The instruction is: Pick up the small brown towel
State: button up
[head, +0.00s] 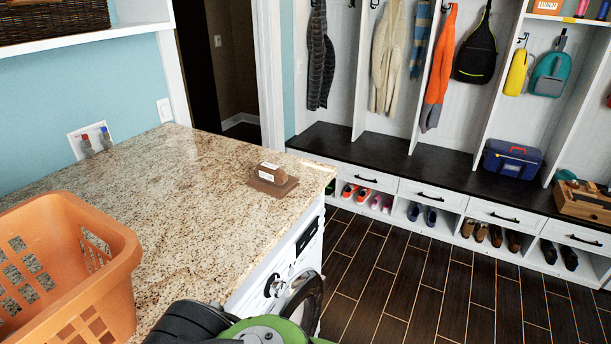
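A small brown item, likely the small brown towel (284,188), lies flat on the speckled granite countertop (190,200), near its right end. A brown block-like object with a white label (270,172) sits on or against it, hiding part of it; at this size I cannot tell whether the two are one thing. Parts of my arm, black and green, show at the bottom centre, in front of the washing machine. My gripper is not in view.
An orange laundry basket (105,250) stands on the counter's near left. A front-loading washer (292,265) is under the counter. A bench (420,165) with shoe cubbies and hanging clothes lines the back. The dark wood floor (400,285) is clear.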

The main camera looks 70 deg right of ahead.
aim_at(270, 178)
jog(key=z, duration=2.1)
